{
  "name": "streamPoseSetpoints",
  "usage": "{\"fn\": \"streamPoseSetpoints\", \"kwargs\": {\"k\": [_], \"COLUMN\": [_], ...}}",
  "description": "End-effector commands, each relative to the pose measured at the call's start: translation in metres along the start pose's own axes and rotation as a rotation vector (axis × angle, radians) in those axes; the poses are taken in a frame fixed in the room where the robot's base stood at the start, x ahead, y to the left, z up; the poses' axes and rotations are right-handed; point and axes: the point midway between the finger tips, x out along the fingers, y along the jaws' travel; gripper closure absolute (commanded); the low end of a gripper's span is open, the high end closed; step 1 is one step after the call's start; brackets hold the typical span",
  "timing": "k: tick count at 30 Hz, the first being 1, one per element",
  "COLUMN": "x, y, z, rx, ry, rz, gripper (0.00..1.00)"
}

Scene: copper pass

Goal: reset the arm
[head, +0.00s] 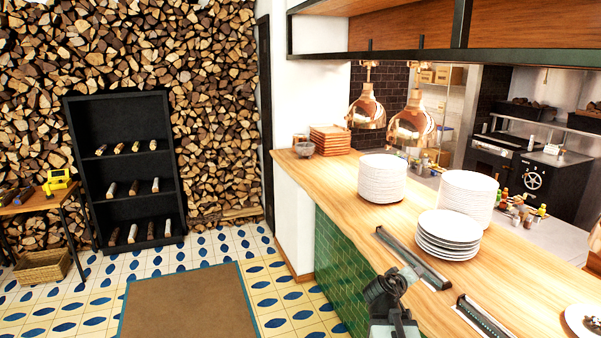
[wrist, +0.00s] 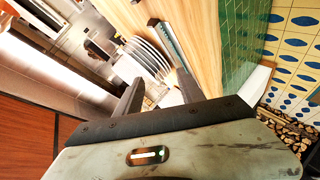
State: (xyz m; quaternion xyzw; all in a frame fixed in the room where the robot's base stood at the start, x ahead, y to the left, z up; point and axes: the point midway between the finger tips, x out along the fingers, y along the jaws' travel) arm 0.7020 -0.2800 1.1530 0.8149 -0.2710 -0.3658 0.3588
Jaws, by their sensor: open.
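My gripper (head: 385,287) shows at the bottom of the head view, in front of the green-tiled side of the wooden counter (head: 350,225) and near its edge. In the wrist view my gripper (wrist: 159,78) has its two dark fingers apart with nothing visible between them. A stack of white plates (wrist: 148,57) appears beyond the fingers in that view. The wrist picture is strongly tilted. Most of my arm is hidden below the head frame.
On the counter are plate stacks (head: 382,178), a low plate pile (head: 448,233), dark ticket rails (head: 412,258) and a plate with food (head: 583,321). Copper lamps (head: 412,125) hang above. A brown mat (head: 190,302) covers clear floor left. A black shelf (head: 125,170) stands behind.

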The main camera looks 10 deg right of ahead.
Motion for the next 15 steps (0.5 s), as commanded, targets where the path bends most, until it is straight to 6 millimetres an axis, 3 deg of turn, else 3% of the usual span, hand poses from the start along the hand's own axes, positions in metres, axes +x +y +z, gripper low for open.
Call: {"fn": "streamPoseSetpoints", "kwargs": {"k": [1, 3, 7, 10, 12, 15], "x": [-0.012, -0.035, -0.088, -0.134, -0.164, -0.194], "y": [-0.05, -0.107, -0.201, -0.248, -0.266, -0.278], "z": [-0.002, -0.001, 0.015, 0.037, 0.052, 0.065], "rx": [0.035, 0.081, 0.138, 0.164, 0.171, 0.157], "ry": [-0.026, -0.09, -0.255, -0.42, -0.531, -0.629], "rz": [-0.086, -0.216, -0.48, -0.684, -0.81, -0.919], "gripper": [0.54, 0.54, 0.54, 0.54, 0.54, 0.54]}}
